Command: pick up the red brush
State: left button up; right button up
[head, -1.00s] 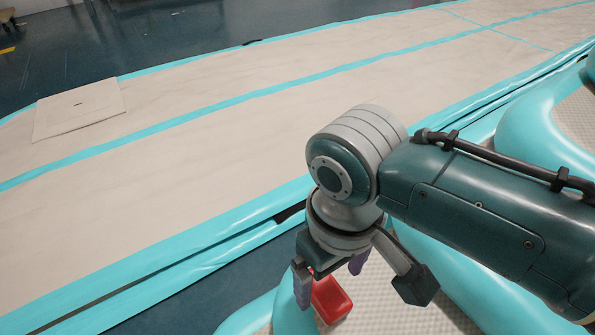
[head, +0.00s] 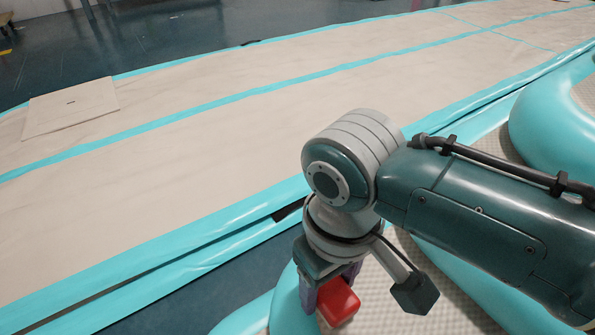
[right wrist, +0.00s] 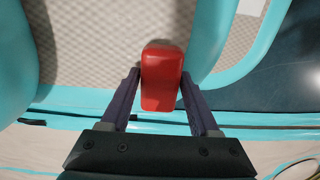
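The red brush (head: 338,300) is a red block near the bottom middle of the head view, over the pale textured floor of an inflatable. My right gripper (head: 331,288) is at it, pointing down, one finger to its left and the other partly hidden behind it. In the right wrist view the brush (right wrist: 162,75) lies between the tips of my right gripper's two dark purple fingers (right wrist: 160,78). The fingers look spread, with the tips very close to its sides; firm contact cannot be made out. My left gripper is not in view.
Teal inflatable walls (head: 555,120) curve on the right, and another rim (head: 286,300) stands left of the brush. A long beige track (head: 200,150) with teal edges fills the middle. A flat beige panel (head: 70,105) lies far left.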

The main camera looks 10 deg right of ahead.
aim_at(330, 285)
grip_shut()
dwell(0.4)
notch_tip(330, 285, up, 20)
jog(key=p, duration=1.6)
